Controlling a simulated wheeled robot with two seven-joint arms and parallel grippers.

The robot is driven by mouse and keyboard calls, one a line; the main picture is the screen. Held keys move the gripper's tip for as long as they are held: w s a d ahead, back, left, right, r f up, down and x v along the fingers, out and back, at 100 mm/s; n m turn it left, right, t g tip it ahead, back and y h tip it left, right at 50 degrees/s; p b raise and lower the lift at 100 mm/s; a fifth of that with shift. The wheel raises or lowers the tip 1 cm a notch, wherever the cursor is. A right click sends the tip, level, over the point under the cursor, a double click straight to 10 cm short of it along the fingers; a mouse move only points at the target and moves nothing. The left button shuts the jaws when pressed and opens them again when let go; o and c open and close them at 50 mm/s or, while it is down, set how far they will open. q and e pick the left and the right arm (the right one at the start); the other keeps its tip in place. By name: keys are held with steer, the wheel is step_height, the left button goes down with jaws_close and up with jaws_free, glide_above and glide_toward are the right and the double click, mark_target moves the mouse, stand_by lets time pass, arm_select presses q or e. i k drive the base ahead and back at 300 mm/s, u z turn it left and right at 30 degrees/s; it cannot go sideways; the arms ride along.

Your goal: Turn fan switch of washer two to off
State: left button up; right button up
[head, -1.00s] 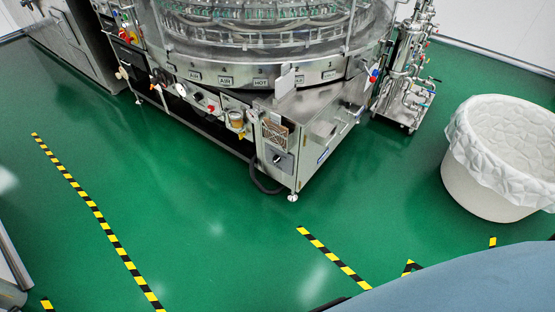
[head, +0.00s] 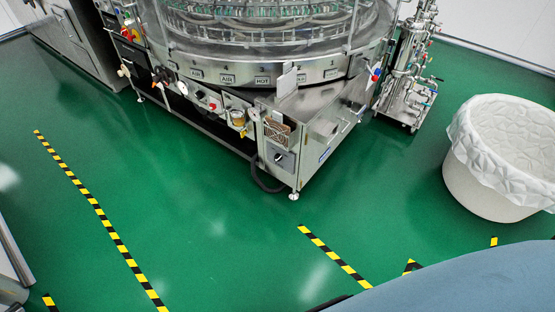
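A large round steel rotary washer (head: 240,76) stands at the top middle of the head view, with numbered labels around its drum. A grey box with a dark rotary switch (head: 279,157) sits on its near front corner. A red knob (head: 212,106) and other small controls are on the front panel to the left of that corner. I cannot tell which of these is the fan switch; the markings are too small to read. Neither gripper is in view.
Green floor (head: 200,220) is open in front of the washer, with yellow-black tape lines (head: 105,223). A white lined bin (head: 490,190) stands at right. A pipe stand (head: 410,75) is beside the washer. A black hose (head: 264,181) hangs at its front corner.

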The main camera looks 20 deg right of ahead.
mark_target(278, 157)
steer(key=u, duration=0.45)
steer(key=k, duration=0.55)
steer(key=u, duration=0.75)
steer(key=i, duration=0.85)
steer(key=z, duration=0.45)
steer(key=i, duration=1.8)
steer(key=z, duration=1.7)
steer(key=i, duration=0.8)
steer(key=z, duration=0.6)
